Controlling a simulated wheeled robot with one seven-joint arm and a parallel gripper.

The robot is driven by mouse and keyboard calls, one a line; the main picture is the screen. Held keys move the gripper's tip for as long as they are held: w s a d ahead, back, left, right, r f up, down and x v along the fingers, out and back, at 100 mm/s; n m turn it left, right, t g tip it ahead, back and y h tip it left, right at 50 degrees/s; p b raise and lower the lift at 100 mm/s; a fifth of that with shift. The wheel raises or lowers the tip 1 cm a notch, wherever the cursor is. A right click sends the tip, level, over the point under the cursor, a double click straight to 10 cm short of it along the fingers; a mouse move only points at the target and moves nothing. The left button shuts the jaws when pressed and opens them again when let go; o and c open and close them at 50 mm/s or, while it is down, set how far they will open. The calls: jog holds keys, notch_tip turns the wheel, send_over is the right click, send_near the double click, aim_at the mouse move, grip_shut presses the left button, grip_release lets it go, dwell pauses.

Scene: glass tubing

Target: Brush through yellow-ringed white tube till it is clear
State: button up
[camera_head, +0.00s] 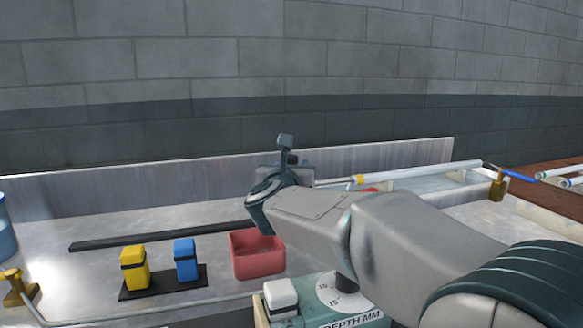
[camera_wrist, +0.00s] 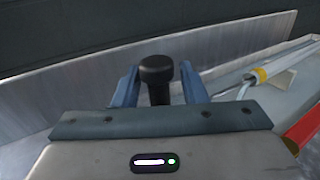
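The white tube (camera_head: 425,171) with a yellow ring (camera_head: 360,180) lies roughly level along the back right. It also shows in the wrist view (camera_wrist: 290,62), its yellow ring facing my gripper. My gripper (camera_head: 284,160) is left of the tube's ringed end. In the wrist view my gripper (camera_wrist: 158,88) has its two blue fingers either side of a black knobbed handle (camera_wrist: 156,72) and appears shut on it. A thin pale rod (camera_head: 330,183) runs between my gripper and the ringed end. A slim blue piece (camera_head: 520,176) shows past the tube's far end. The tube's inside is hidden.
A brass support (camera_head: 497,186) stands near the tube's right end. More white tubes (camera_head: 560,172) lie at far right. A red bin (camera_head: 257,255), yellow block (camera_head: 134,270) and blue block (camera_head: 185,260) stand in front. A low metal wall (camera_head: 110,190) runs behind.

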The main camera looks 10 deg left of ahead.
jog(key=s, duration=0.7)
jog(key=shift+s+a, duration=0.15)
jog(key=shift+r, duration=0.1)
